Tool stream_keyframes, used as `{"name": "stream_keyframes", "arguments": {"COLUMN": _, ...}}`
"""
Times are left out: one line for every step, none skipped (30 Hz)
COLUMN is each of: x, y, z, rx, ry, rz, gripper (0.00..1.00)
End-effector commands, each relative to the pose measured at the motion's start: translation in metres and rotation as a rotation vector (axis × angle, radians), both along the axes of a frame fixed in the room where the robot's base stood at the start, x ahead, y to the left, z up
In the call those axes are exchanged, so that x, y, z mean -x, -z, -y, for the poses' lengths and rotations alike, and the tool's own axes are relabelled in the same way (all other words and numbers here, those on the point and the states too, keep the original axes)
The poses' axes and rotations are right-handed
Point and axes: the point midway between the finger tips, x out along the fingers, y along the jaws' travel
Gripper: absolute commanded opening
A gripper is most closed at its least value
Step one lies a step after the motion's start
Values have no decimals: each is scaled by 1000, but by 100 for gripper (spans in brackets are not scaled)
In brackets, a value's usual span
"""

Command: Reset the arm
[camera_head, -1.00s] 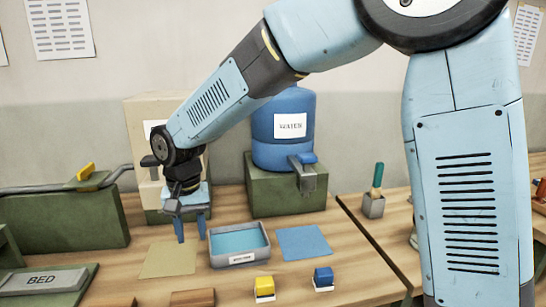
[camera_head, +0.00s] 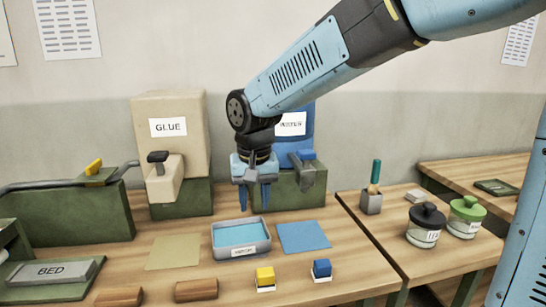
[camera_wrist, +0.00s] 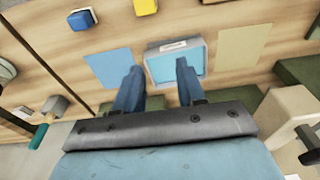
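My gripper (camera_head: 256,197) hangs at the end of my blue arm, fingers pointing down, above the back edge of the grey tray (camera_head: 264,247) with blue content. Its two fingers are apart with nothing between them. In the wrist view my gripper (camera_wrist: 160,72) also shows open and empty, with the tray (camera_wrist: 151,53) beyond the fingertips.
A glue dispenser (camera_head: 178,115) and a blue water tank (camera_head: 291,143) stand behind. A tan sheet (camera_head: 174,251) and a blue sheet (camera_head: 303,237) flank the tray. Yellow (camera_head: 265,276) and blue (camera_head: 322,269) stamps lie in front. Lidded jars (camera_head: 426,223) stand on the right table.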

Motion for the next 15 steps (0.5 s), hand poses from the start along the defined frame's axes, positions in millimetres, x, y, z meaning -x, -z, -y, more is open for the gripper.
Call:
{"name": "stream_keyframes", "arguments": {"x": 1, "y": -9, "z": 21, "rx": -6, "ry": 17, "rz": 22, "gripper": 39}}
{"name": "stream_keyframes", "arguments": {"x": 1, "y": -13, "z": 32, "rx": -8, "ry": 24, "rz": 32, "gripper": 39}}
{"name": "stream_keyframes", "arguments": {"x": 3, "y": -18, "z": 46, "rx": -10, "ry": 32, "rz": 47, "gripper": 39}}
{"name": "stream_keyframes", "arguments": {"x": 5, "y": -21, "z": 57, "rx": -12, "ry": 38, "rz": 56, "gripper": 39}}
{"name": "stream_keyframes", "arguments": {"x": 6, "y": -25, "z": 67, "rx": -14, "ry": 43, "rz": 68, "gripper": 39}}
{"name": "stream_keyframes", "arguments": {"x": 9, "y": -28, "z": 81, "rx": -16, "ry": 52, "rz": 81, "gripper": 39}}
{"name": "stream_keyframes", "arguments": {"x": 11, "y": -31, "z": 91, "rx": -18, "ry": 59, "rz": 93, "gripper": 39}}
{"name": "stream_keyframes", "arguments": {"x": 14, "y": -34, "z": 101, "rx": -20, "ry": 64, "rz": 103, "gripper": 39}}
{"name": "stream_keyframes", "arguments": {"x": 18, "y": -38, "z": 114, "rx": -22, "ry": 72, "rz": 117, "gripper": 39}}
{"name": "stream_keyframes", "arguments": {"x": 21, "y": -40, "z": 124, "rx": -23, "ry": 78, "rz": 127, "gripper": 39}}
{"name": "stream_keyframes", "arguments": {"x": 25, "y": -42, "z": 133, "rx": -24, "ry": 85, "rz": 138, "gripper": 39}}
{"name": "stream_keyframes", "arguments": {"x": 29, "y": -45, "z": 145, "rx": -24, "ry": 92, "rz": 152, "gripper": 39}}
{"name": "stream_keyframes", "arguments": {"x": 34, "y": -46, "z": 154, "rx": -26, "ry": 99, "rz": 162, "gripper": 39}}
{"name": "stream_keyframes", "arguments": {"x": 38, "y": -48, "z": 163, "rx": -26, "ry": 105, "rz": 172, "gripper": 39}}
{"name": "stream_keyframes", "arguments": {"x": 44, "y": -50, "z": 175, "rx": -28, "ry": 113, "rz": 187, "gripper": 39}}
